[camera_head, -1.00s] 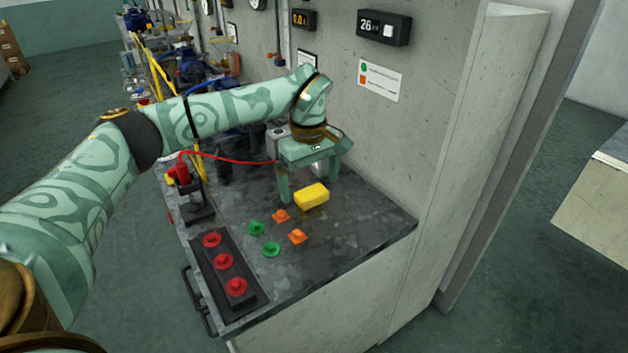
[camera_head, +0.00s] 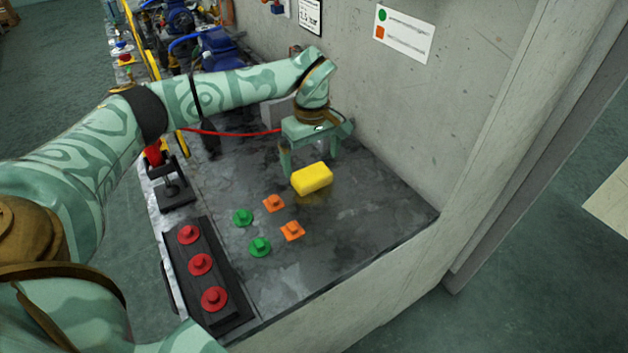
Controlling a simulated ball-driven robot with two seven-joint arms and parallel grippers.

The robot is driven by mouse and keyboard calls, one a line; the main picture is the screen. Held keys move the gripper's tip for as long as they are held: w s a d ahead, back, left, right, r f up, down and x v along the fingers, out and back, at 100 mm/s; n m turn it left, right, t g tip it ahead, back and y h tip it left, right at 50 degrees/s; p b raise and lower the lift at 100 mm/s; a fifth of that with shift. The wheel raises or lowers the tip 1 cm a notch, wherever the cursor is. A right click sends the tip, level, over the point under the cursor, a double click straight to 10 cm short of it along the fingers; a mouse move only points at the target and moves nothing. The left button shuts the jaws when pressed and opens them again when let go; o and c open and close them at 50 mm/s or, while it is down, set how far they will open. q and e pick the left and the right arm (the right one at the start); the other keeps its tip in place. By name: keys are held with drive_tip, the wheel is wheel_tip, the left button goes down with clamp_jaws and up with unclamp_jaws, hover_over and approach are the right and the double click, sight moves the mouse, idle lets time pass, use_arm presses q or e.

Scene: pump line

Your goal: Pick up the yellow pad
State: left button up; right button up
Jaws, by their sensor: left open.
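The yellow pad (camera_head: 312,179) is a small block on the dark bench top in the head view, near the wall side. My left gripper (camera_head: 311,166) is open just behind the pad, its two fingers pointing down. The left finger comes down beside the pad's left end. I cannot tell whether the fingers touch the pad. My right gripper is not in view.
Orange pieces (camera_head: 292,230) and green pieces (camera_head: 260,246) lie in front of the pad. A black rack (camera_head: 235,308) with red knobs stands at the bench's left edge. A red cable (camera_head: 235,133) runs behind. The bench's right part is clear; a wall rises behind.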

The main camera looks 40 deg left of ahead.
sight(312, 173)
use_arm(q)
drive_tip(key=shift+f, duration=0.35)
wheel_tip(312, 173, down, 5)
drive_tip(key=b, duration=0.2)
drive_tip(key=shift+w+b, duration=0.1)
drive_tip(key=shift+b, duration=0.2)
drive_tip(key=shift+f, duration=0.1)
drive_tip(key=c, duration=0.9)
